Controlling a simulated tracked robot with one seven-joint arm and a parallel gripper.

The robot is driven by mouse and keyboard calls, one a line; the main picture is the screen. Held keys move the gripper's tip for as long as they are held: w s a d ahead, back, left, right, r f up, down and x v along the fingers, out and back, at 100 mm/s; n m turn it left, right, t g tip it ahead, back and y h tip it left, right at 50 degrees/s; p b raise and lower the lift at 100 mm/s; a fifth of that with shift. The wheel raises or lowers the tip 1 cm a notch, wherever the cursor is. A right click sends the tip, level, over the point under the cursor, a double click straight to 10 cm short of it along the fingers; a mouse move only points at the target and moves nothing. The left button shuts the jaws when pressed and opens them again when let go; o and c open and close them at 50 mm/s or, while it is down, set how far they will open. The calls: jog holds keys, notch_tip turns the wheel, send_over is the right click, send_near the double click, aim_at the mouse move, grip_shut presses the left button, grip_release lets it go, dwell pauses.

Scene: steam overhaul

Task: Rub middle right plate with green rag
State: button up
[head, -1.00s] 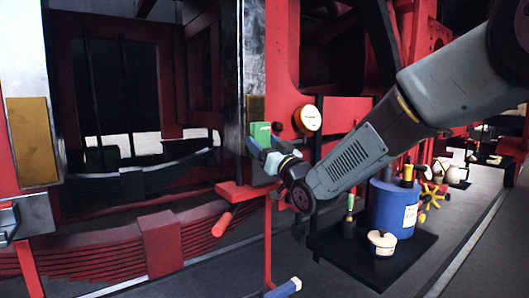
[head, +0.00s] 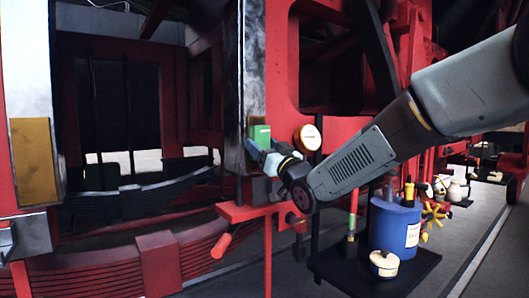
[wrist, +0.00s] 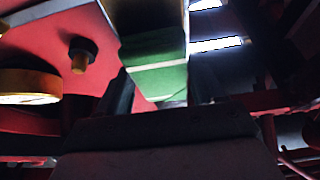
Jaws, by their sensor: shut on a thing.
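The green rag (head: 259,136) is a folded block at the tip of my gripper (head: 266,151), which is shut on it. The rag is in front of the pale metal upright and covers most of a small brass-brown plate (head: 257,119); only the plate's upper edge shows. In the wrist view the rag (wrist: 158,72) lies against or just in front of the dark plate (wrist: 148,15); I cannot tell whether they touch. The fingertips are dark there and partly hidden.
A round gauge (head: 307,138) is just right of the gripper. A red bracket (head: 245,212) juts out below. A black tray (head: 400,272) holds a blue drum (head: 394,228) and a cream pot (head: 383,264). A larger brass plate (head: 33,160) is at far left.

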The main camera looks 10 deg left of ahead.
aim_at(263, 133)
jog(key=shift+r, duration=3.75)
jog(key=shift+f, duration=0.15)
jog(key=shift+s+f, duration=0.1)
jog(key=shift+f, duration=1.9)
jog(key=shift+f, duration=5.75)
jog(key=shift+s+d, duration=0.95)
jog(key=shift+d, duration=0.15)
jog(key=shift+s+d, duration=0.9)
jog(key=shift+d, duration=0.2)
jog(key=shift+d, duration=0.1)
